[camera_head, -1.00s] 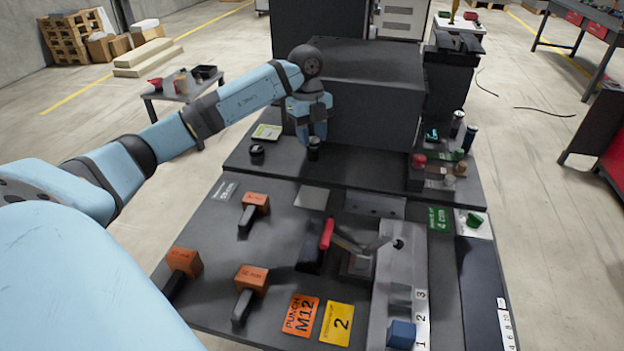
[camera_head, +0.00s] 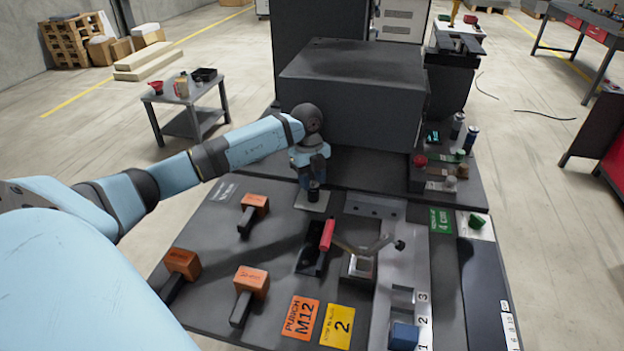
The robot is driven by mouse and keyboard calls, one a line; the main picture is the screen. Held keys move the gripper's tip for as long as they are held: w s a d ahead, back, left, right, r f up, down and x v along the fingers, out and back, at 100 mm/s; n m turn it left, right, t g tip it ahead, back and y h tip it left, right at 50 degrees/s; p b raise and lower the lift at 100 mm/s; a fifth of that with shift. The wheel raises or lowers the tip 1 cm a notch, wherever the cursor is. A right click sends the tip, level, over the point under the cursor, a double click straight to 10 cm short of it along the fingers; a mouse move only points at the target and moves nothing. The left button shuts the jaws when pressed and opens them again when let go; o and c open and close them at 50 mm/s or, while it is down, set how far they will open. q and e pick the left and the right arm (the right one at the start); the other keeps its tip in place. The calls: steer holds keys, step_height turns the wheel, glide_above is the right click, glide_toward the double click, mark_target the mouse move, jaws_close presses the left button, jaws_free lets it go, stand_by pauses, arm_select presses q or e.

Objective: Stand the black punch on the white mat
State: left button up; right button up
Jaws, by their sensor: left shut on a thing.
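The black punch (camera_head: 314,194) is upright in my left gripper (camera_head: 313,183), whose fingers are shut on its upper part. The small pale white mat (camera_head: 304,206) lies on the dark bench, directly below the punch in the head view. The punch's lower end appears over the mat. I cannot tell whether it touches the mat or hangs just above it. My gripper and the punch hide the mat's back part. My right gripper is not in view.
A large dark box (camera_head: 352,95) stands close behind the gripper. A red-handled lever fixture (camera_head: 326,236) is just in front and right of the mat. Orange-headed hammers (camera_head: 254,204) lie to the left. An orange label reading PUNCH M12 (camera_head: 301,318) is at the front.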

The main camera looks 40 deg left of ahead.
arm_select(q)
steer(key=o, duration=1.1)
steer(key=shift+f, duration=0.1)
step_height(320, 180, up, 12)
steer(key=a+p, duration=0.1)
steer(key=shift+w+a, duration=0.25)
steer(key=shift+a, duration=0.15)
